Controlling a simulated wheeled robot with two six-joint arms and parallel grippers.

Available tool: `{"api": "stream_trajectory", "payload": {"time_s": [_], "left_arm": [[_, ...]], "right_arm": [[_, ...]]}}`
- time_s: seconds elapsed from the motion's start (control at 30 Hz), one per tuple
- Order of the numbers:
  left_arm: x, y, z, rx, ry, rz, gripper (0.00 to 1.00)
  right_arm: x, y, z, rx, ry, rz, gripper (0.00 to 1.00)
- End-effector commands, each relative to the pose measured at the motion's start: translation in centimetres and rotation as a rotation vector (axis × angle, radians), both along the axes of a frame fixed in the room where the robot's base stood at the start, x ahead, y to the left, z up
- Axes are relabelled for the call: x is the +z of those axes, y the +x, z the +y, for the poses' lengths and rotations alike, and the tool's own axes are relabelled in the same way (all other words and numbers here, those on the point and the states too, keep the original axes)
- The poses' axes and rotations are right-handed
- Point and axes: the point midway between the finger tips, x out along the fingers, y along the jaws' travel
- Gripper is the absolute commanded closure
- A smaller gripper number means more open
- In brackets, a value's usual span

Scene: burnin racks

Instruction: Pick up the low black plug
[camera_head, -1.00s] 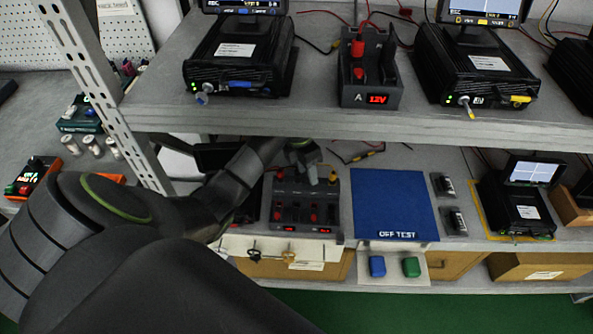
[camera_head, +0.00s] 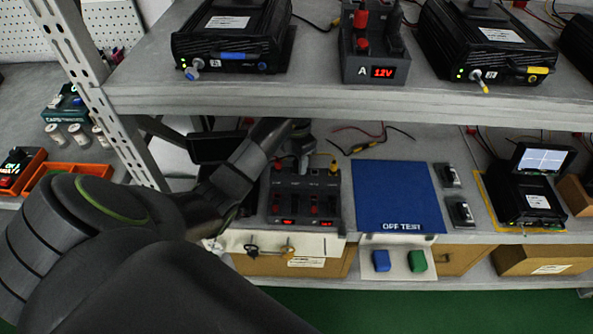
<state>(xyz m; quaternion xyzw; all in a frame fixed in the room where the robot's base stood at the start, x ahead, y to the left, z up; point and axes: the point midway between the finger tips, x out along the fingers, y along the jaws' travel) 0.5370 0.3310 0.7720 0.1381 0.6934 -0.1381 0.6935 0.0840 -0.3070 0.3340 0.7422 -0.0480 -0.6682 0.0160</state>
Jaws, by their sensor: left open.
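My left arm comes in from the left, and my left gripper (camera_head: 300,150) is over the back edge of the dark plug unit (camera_head: 273,207) on the lower shelf. The gripper is small and partly hidden by my own arm; it is open, and I see nothing held in it. The unit has red plugs (camera_head: 315,208), a yellow-tipped plug (camera_head: 333,166) at its back right, and red displays along its front. Dark shapes stand among the red plugs, but I cannot clearly pick out the low black plug against the dark housing. My right gripper is not in view.
The upper shelf edge (camera_head: 400,103) runs just above the gripper. A blue mat (camera_head: 397,190) lies right of the unit, with a black device (camera_head: 525,205) further right. Loose wires (camera_head: 365,140) lie behind the mat. A perforated post (camera_head: 95,90) stands at left.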

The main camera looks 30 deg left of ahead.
Motion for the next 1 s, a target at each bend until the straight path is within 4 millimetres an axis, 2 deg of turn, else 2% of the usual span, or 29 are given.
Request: {"api": "stream_trajectory", "payload": {"time_s": [0.1, 0.33, 0.67, 1.0], "left_arm": [[-1.50, -0.07, 0.03, 0.002, 0.000, 0.003, 0.56], [-1.74, -0.02, 0.05, 0.001, 0.000, 0.000, 0.56], [-1.73, -0.02, 0.06, 0.001, 0.000, 0.000, 0.96], [-1.49, 0.01, 0.26, 0.002, 0.001, 0.000, 0.97]], "right_arm": [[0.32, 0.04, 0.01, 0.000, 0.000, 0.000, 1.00], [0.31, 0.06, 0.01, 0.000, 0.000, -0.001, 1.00], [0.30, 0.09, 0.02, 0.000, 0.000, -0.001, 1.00], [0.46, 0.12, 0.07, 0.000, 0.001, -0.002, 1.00]]}}
